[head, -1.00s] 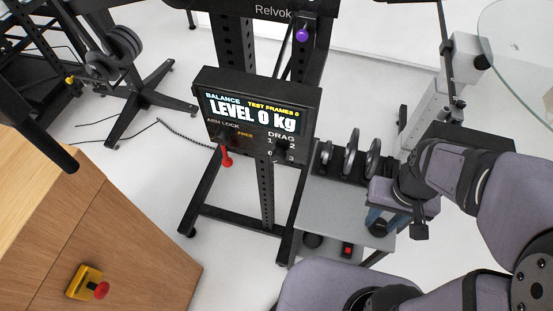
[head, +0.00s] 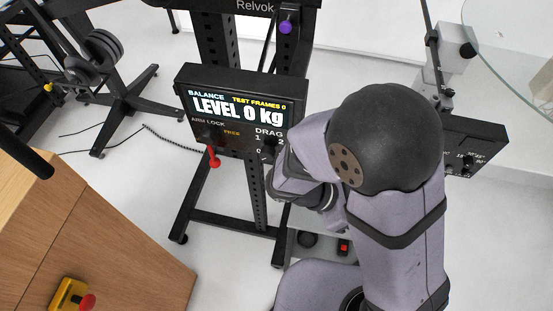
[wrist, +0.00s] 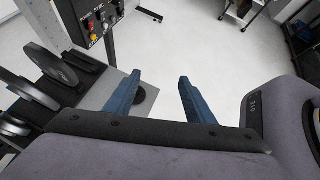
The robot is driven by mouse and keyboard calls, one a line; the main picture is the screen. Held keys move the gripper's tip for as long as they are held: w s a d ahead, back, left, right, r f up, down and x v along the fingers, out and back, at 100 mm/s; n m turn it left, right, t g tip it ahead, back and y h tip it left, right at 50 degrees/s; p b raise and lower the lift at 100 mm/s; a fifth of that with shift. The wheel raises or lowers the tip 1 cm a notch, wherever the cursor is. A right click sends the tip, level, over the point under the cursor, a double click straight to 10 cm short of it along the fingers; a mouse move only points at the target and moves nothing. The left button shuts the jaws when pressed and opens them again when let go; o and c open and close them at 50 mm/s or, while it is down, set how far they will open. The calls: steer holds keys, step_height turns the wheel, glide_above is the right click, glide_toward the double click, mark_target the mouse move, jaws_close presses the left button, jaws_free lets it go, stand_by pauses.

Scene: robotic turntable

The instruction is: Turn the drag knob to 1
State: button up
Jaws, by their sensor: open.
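The black display panel (head: 238,108) stands on a black frame in the head view. Its screen reads "LEVEL 0 kg", with "ARM LOCK" and "FREE" labels and a red-handled lever (head: 214,158) at lower left. The drag knob (head: 268,151) is a small dark shape under the "DRAG" label at the lower right. Its pointer setting is too small to read. My arm covers the area just right of it. My gripper (wrist: 159,76) shows in the wrist view with two blue fingers apart and nothing between them. In the head view my arm hides the gripper.
The wrist view shows weight plates (wrist: 57,63) at left, a grey shelf (wrist: 103,91), and a dark box with small coloured controls (wrist: 92,22) at top left. A wooden cabinet (head: 120,235) with a red-and-yellow button stands at lower left. A purple knob (head: 286,27) sits on the frame.

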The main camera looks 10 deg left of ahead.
steer(key=w+a+n+t, duration=0.4)
steer(key=a+n+t, duration=0.2)
steer(key=a+n, duration=0.15)
steer(key=n+t+y+b, duration=0.2)
steer(key=n+t+y, duration=0.8)
steer(key=n, duration=0.6)
glide_toward(265, 157)
steer(key=w, duration=0.2)
steer(key=shift+m+g+y, duration=0.25)
steer(key=shift+g+y, duration=0.15)
steer(key=shift+w+d+r+p, duration=0.15)
steer(key=shift+w+p, duration=0.25)
steer(key=shift+w, duration=1.5)
steer(key=shift+w+d+r+p, duration=0.15)
steer(key=shift+w+p, duration=0.25)
steer(key=shift+w, duration=1.55)
steer(key=shift+a, duration=0.1)
steer(key=c, duration=1.1)
steer(key=shift+o, duration=0.2)
